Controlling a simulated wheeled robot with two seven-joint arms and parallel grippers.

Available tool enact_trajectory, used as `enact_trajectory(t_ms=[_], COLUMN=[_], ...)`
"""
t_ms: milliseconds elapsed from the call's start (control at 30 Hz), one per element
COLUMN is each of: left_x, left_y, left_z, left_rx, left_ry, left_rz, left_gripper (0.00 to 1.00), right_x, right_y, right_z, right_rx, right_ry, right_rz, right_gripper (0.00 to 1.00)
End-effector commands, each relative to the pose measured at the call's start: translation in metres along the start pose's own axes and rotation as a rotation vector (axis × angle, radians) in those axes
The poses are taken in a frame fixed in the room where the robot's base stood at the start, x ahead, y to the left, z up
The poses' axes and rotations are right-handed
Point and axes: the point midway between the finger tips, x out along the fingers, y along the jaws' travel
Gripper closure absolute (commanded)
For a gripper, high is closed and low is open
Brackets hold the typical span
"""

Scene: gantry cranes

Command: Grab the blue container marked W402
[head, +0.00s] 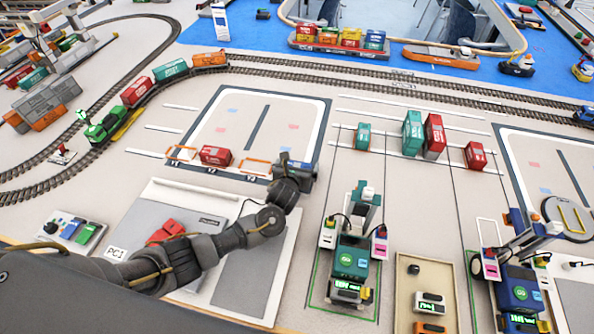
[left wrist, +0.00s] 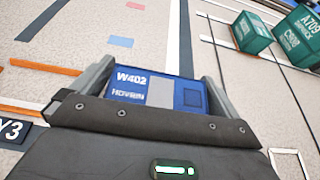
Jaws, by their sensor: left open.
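The blue container (left wrist: 130,92), marked W402 and HOVEN in white, lies in the left wrist view between the two grey fingers of my left gripper (left wrist: 157,82). The fingers are open, one on each side of it. Whether they touch its sides is not clear, and the gripper body hides its near part. In the head view my left gripper (head: 298,172) is low over the layout at the right edge of the white-bordered yard and mostly covers the container. My right gripper does not show.
A red container (head: 215,156) sits left of my gripper by orange frames (head: 258,162). Teal containers (left wrist: 252,33) and red ones (head: 474,155) stand to the right. A teal vehicle model (head: 350,255) stands front right. Rail tracks (head: 330,77) run behind.

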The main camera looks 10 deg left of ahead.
Motion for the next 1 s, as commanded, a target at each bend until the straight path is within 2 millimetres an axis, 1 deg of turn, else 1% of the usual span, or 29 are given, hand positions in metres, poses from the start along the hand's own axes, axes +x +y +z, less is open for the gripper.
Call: enact_trajectory(t_ms=[233, 267, 533, 833, 933, 1000], left_x=[0.002, 0.002, 0.002, 0.001, -0.001, -0.004], left_y=[0.0, 0.0, 0.0, 0.0, 0.0, 0.0], left_z=[0.0, 0.0, 0.0, 0.002, 0.008, 0.015], left_rx=[0.001, 0.001, 0.001, 0.001, 0.0, 0.0], left_ry=[0.0, 0.0, 0.0, -0.001, -0.003, -0.004], left_rz=[-0.001, -0.001, -0.001, -0.001, -0.002, -0.001], left_gripper=[0.0, 0.03, 0.38, 0.39, 0.39, 0.39], right_x=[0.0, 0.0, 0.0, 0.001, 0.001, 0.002], right_y=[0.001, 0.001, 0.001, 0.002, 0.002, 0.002], right_z=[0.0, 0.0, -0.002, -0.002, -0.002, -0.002], right_rx=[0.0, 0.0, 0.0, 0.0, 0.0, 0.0], right_ry=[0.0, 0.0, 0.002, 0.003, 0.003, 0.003], right_rz=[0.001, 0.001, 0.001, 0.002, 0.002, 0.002], right_gripper=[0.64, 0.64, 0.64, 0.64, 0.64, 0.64])
